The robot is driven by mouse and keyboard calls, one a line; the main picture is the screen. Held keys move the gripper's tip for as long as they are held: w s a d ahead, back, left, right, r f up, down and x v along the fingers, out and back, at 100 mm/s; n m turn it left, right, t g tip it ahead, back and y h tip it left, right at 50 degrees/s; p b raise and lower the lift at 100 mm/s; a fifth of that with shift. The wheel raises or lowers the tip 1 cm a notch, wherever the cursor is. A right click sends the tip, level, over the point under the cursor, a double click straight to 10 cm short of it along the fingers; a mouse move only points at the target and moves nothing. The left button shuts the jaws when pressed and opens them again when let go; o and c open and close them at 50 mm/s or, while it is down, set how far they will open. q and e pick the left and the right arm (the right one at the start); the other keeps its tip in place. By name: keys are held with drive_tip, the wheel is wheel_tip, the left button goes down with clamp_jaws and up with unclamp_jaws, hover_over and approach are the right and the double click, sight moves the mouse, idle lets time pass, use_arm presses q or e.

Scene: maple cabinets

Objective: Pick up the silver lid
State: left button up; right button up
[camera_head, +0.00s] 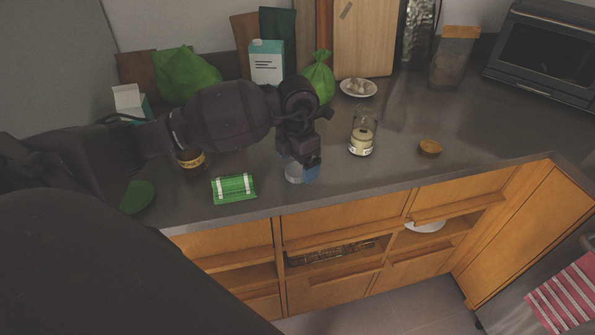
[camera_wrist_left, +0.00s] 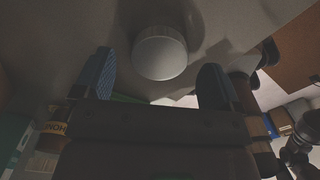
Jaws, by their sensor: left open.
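The silver lid (camera_wrist_left: 160,54) shows in the left wrist view as a round, pale grey disc with a short side wall, on the grey counter. It lies ahead of and between the two fingers of my left gripper (camera_wrist_left: 156,76), which is open, with clear gaps on both sides. In the head view the left gripper (camera_head: 304,168) points down near the counter's front edge. A pale object (camera_head: 293,173) shows partly behind its fingers there, probably the lid. My right gripper is not in view.
A glass jar (camera_head: 362,138) and a round wooden lid (camera_head: 430,148) stand to the right. Green bags (camera_head: 185,72), a carton (camera_head: 267,62) and a white bowl (camera_head: 358,88) are behind. The counter front right is clear.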

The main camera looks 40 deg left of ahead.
sight(298, 169)
use_arm(q)
drive_tip(key=shift+f, duration=0.8)
drive_tip(key=c, duration=1)
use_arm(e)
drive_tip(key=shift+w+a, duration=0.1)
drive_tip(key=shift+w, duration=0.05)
use_arm(q)
wheel_tip(298, 169, up, 20)
drive_tip(key=p, duration=0.1)
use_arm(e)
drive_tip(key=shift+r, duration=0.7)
